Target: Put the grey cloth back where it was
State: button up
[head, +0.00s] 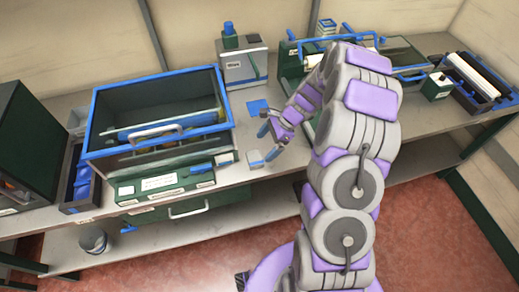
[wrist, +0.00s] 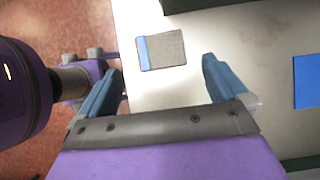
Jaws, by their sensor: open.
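The grey cloth (wrist: 168,49) is a small grey square with a blue stripe along one edge. It lies flat on the bench top, just beyond my fingertips in the wrist view. In the head view, the cloth (head: 255,158) is near the bench's front edge, right of the large blue-rimmed case. My gripper (head: 264,142) is close beside it, and the fingers partly overlap it in that view. In the wrist view my gripper (wrist: 160,70) is open and empty, with its two blue fingers spread wider than the cloth. The height between fingers and cloth is hard to tell.
A flat blue square (head: 258,107) lies behind the cloth; it also shows in the wrist view (wrist: 307,80). The blue-rimmed case (head: 157,150) stands left. A grey machine (head: 242,68) stands behind. Bare grey bench (head: 236,99) lies between them. The front edge drops to red floor.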

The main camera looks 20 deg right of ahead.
jog(key=p+v, duration=0.1)
jog(key=v, duration=0.4)
jog(key=s+a+r+n+g+h, duration=0.1)
jog(key=s+a+r+n, duration=0.35)
jog(key=s+r, duration=0.25)
jog(key=s+a+r+n+g+h, duration=0.1)
jog(key=s+a+r+n+h, duration=0.1)
jog(key=s+a+r+n, duration=0.45)
jog(key=s+d+r+n+h, duration=0.1)
jog(key=s+d+r+n, duration=0.1)
jog(key=s, duration=0.8)
jog(key=s+d+r+n+h, duration=0.2)
jog(key=s+n, duration=0.3)
jog(key=s, duration=0.6)
jog(key=shift+s+r+h, duration=0.15)
jog(key=shift+r+h, duration=0.15)
jog(key=shift+r, duration=0.55)
